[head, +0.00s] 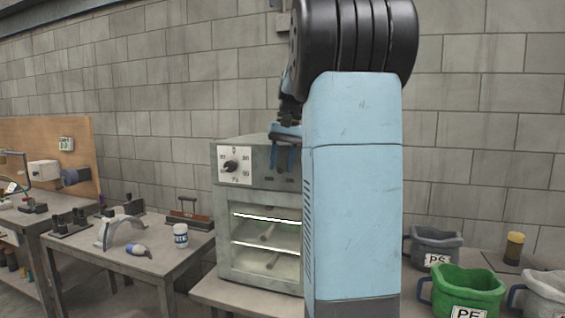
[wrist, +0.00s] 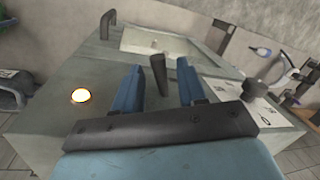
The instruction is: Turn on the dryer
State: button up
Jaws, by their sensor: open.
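The dryer (head: 258,205) is a grey-green box with a white dial plate and a black knob (head: 231,166) at its upper left. Its glass door shows lit shelves inside. My gripper (head: 282,160) is at the upper front panel, right of the knob, with its blue fingers pointing down. In the wrist view my gripper (wrist: 158,68) is open, and a dark upright lever (wrist: 159,75) shows between its fingers. I cannot tell whether they touch it. A glowing round lamp (wrist: 80,96) is left of the fingers, and the knob (wrist: 262,92) is right. My arm hides the dryer's right side in the head view.
A table left of the dryer holds a white jar (head: 181,235), a bottle (head: 139,250) and a curved white stand (head: 120,229). At the right are a grey bucket (head: 433,248) and a green bucket (head: 468,291). A brick wall (head: 470,140) stands behind.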

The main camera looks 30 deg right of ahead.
notch_tip(320, 180, up, 14)
jog(key=s+d, duration=0.1)
jog(key=d, duration=0.1)
jog(key=shift+f, duration=0.25)
dwell(0.6)
